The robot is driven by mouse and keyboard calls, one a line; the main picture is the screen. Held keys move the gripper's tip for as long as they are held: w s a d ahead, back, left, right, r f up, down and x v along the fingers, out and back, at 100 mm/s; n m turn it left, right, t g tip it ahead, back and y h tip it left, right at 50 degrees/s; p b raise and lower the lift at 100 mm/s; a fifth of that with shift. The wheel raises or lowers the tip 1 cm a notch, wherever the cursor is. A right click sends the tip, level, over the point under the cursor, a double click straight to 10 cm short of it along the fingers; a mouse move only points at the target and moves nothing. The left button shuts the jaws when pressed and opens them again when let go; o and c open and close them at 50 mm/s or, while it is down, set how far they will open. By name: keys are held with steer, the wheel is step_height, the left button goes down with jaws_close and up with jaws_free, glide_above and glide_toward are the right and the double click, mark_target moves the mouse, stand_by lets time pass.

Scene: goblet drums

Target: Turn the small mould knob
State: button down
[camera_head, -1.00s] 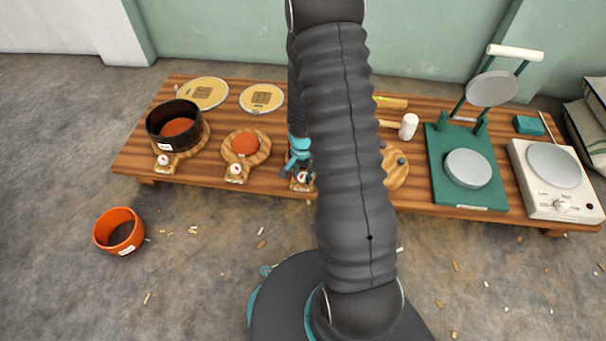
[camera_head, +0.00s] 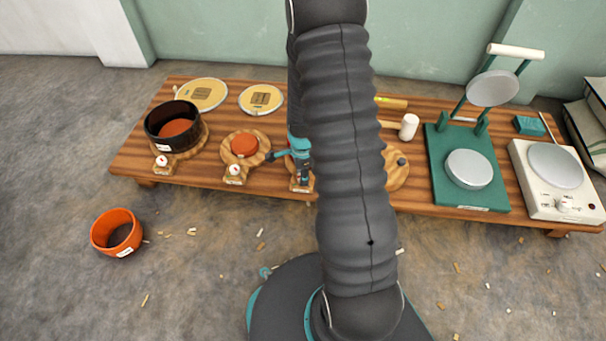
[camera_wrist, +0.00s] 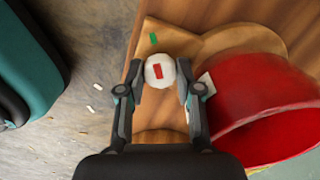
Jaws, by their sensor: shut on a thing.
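The small mould knob (camera_wrist: 159,71) is a round white cap with a red bar, on a wooden base in the wrist view. A green mark (camera_wrist: 153,38) is on the wood above it. The red bar runs nearly upright in the picture, tilted slightly. My gripper (camera_wrist: 161,84) has one finger on each side of the knob and is shut on it. In the head view my gripper (camera_head: 302,174) is at the table's front edge, hiding the knob. A red round mould (camera_wrist: 225,100) stands close to the right finger in the wrist view.
Left of my gripper in the head view are an orange-filled mould base (camera_head: 244,143) with its white knob (camera_head: 235,170), and a dark mould (camera_head: 172,125). My arm hides the middle of the table (camera_head: 225,181).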

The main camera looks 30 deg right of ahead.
steer(key=shift+s+m, duration=0.2)
steer(key=shift+m, duration=0.1)
stand_by(0.4)
steer(key=c, duration=0.8)
jaws_free()
steer(key=shift+w, duration=0.1)
